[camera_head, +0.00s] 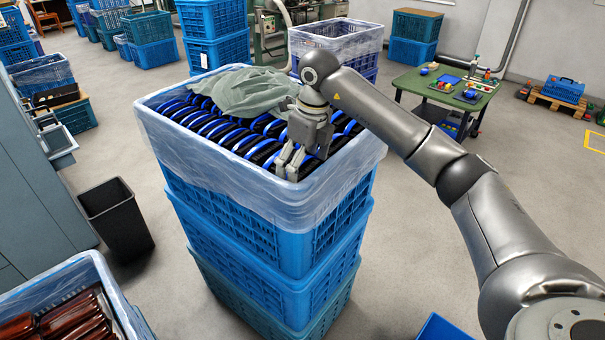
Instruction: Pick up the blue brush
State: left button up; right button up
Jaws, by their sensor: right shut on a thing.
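Blue brushes with dark bristles (215,128) lie in rows in the top crate (262,203) of a blue stack. The crate is lined with clear plastic film. My right gripper (290,168) points down into the near right part of this crate, among the brushes. It is shut on a blue brush, which its fingers and the film mostly hide. I cannot tell whether that brush is lifted clear of the others. My left gripper is not in view.
A grey-green cloth (245,92) covers the crate's far corner. A black bin (117,218) stands left, and a crate of brown items (75,318) sits lower left. A green table (447,88) stands back right.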

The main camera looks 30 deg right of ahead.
jog(key=shift+s+f, duration=0.15)
jog(key=shift+f, duration=0.1)
